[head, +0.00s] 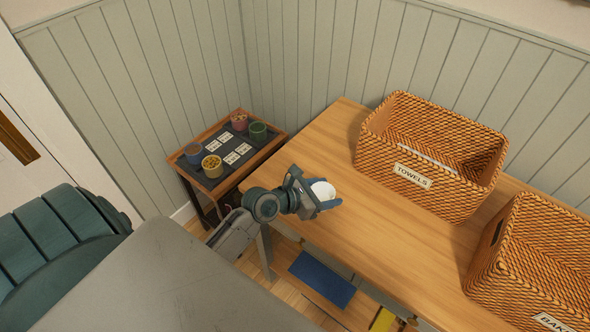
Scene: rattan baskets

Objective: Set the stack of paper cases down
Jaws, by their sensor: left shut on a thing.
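My left gripper (316,195) is shut on a small white round thing, which looks like the stack of paper cases (323,190). The gripper holds it over the left front part of the wooden table (345,150). I cannot tell whether the stack touches the table top or is a little above it. The gripper's fingers hide part of the stack. My right gripper is not in view.
A rattan basket labelled TOWELS (430,160) stands at the table's back, with something white inside. Another rattan basket (530,270), its label partly cut off, stands at the right. A low side table (215,187) with small pots and cards stands in the corner. The table's left part is clear.

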